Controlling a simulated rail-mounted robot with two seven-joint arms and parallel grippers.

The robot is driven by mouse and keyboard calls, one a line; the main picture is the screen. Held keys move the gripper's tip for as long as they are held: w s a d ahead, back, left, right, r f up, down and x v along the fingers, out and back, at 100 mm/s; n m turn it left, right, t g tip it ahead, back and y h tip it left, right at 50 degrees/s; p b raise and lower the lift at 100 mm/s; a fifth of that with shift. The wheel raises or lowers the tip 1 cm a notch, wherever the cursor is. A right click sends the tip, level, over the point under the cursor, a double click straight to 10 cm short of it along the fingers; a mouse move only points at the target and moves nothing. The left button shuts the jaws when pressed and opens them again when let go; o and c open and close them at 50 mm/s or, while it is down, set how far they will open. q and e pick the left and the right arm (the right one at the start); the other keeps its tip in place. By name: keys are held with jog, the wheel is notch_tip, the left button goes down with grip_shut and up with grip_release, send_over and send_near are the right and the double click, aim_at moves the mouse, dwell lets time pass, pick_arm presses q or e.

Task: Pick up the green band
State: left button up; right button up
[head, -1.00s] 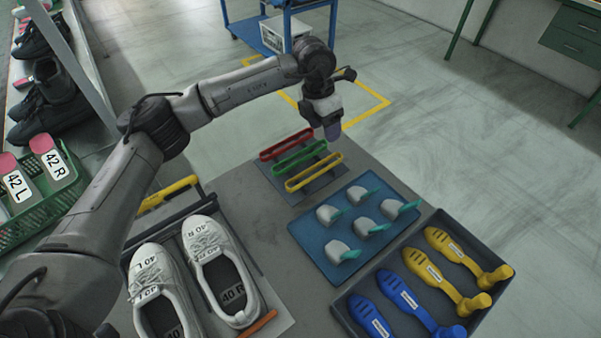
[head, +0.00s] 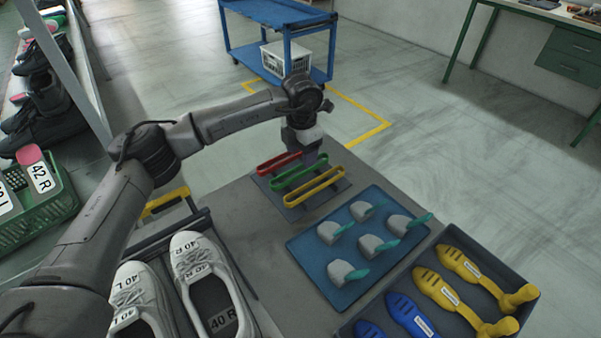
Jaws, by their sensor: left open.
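The green band (head: 299,171) is a long narrow loop. It stands on a dark mat (head: 327,198) between a red band (head: 278,163) and a yellow band (head: 314,187). My left gripper (head: 308,155) points down at the far end of the bands, close to the far ends of the red and green ones. It is open, with nothing seen in it. The fingertips are small and partly hidden, so I cannot tell whether they touch a band. My right gripper is not in view.
A blue mat (head: 310,262) with several grey-and-teal pieces lies right of the bands. A dark tray (head: 446,236) holds yellow and blue shoe forms. White shoes (head: 205,283) stand at the front left. A blue cart (head: 284,50) stands on the floor behind.

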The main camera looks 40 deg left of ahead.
pick_arm(q)
jog(key=f+b, duration=0.2)
jog(key=f, duration=0.1)
jog(key=f+b, duration=0.1)
jog(key=shift+s+f, duration=0.25)
jog(key=shift+f, duration=0.4)
jog(key=shift+r, duration=0.1)
jog(key=shift+c, duration=0.7)
jog(key=c, duration=0.8)
jog(key=shift+c, duration=0.3)
